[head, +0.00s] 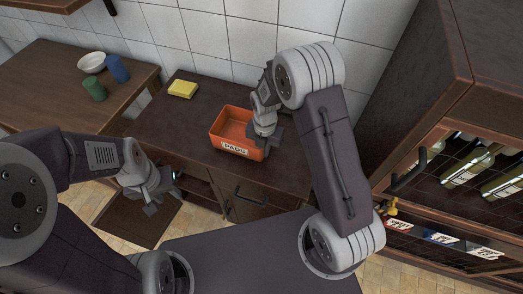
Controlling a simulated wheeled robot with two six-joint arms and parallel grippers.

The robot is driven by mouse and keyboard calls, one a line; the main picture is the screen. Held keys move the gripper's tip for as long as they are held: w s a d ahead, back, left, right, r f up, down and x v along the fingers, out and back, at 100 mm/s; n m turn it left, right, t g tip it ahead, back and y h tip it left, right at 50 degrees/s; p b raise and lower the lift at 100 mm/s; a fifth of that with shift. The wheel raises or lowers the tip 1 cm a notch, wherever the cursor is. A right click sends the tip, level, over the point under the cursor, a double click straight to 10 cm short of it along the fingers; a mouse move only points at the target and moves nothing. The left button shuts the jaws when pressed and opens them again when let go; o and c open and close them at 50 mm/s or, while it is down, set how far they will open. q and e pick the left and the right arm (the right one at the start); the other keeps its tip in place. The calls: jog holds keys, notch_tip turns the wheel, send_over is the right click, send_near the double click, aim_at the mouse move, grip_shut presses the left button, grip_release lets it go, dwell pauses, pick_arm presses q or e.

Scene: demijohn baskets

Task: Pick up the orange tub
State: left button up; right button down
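The orange tub (231,128) stands on the dark wooden counter, with a "PADS" label on its front side. It looks empty where its inside shows. My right gripper (268,143) points down at the tub's right side, and its wrist hides that part of the rim. Its fingers are partly hidden, and I cannot tell whether they grip the tub wall. My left gripper (152,203) hangs in front of the counter at the left, apart from the tub. Its fingers look spread, with nothing between them.
A yellow sponge-like block (183,89) lies behind the tub on the counter (180,125). A white bowl (92,62), a blue cup (117,69) and a green cup (94,88) stand on the left table. A bottle cabinet (463,120) stands at right. Tiled wall behind.

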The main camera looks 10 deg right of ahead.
jog(key=shift+w+r, duration=0.1)
jog(key=shift+r, duration=0.85)
jog(key=s+d+r+b, duration=0.1)
jog(key=s+d+r, duration=0.1)
jog(key=d+r, duration=0.5)
jog(key=d, duration=0.4)
jog(key=shift+s+d+b, duration=0.2)
jog(key=shift+d+b, duration=0.05)
jog(key=shift+b, duration=0.05)
